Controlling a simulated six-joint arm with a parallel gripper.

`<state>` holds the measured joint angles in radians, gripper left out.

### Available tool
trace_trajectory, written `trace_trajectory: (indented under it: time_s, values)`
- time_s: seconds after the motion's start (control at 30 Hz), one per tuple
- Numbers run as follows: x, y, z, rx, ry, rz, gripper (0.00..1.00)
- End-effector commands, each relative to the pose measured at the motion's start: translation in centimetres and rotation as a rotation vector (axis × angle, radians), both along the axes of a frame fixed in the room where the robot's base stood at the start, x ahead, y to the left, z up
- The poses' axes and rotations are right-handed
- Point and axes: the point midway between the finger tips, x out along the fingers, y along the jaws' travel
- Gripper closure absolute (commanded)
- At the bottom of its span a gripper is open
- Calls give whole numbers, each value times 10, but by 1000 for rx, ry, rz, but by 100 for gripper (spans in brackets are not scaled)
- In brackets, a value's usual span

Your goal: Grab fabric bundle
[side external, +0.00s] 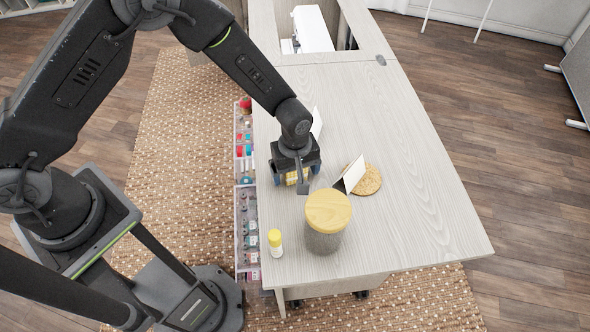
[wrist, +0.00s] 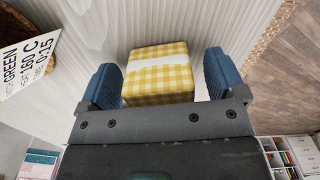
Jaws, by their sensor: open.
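The fabric bundle (wrist: 158,74) is a yellow-and-white checked block with a white band across it. In the wrist view it lies on the pale wood table between the two blue fingers of my gripper (wrist: 160,82). The fingers are open, with a gap visible on each side of the bundle. In the side view my gripper (side external: 292,180) is low over the table near its left edge. Only a small yellow part of the bundle (side external: 291,178) shows there; my gripper hides the rest.
A jar with a yellow lid (side external: 328,211) and a small yellow-capped bottle (side external: 275,242) stand nearby. A white card (side external: 354,174) leans by a round woven coaster (side external: 370,181). A label card (wrist: 28,65) shows in the wrist view. The table's right side is clear.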

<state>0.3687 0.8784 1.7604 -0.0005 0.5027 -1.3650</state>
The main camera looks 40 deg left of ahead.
Motion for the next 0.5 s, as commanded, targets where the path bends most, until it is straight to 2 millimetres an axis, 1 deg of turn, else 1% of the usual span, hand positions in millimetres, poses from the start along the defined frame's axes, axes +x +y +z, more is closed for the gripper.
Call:
trace_trajectory:
  time_s: [0.2,0.27,0.5]
  values:
    - [0,0,-1,-1,-1,0,11]
    - [0,0,-1,-1,-1,0,15]
    - [0,0,-1,0,0,0,38]
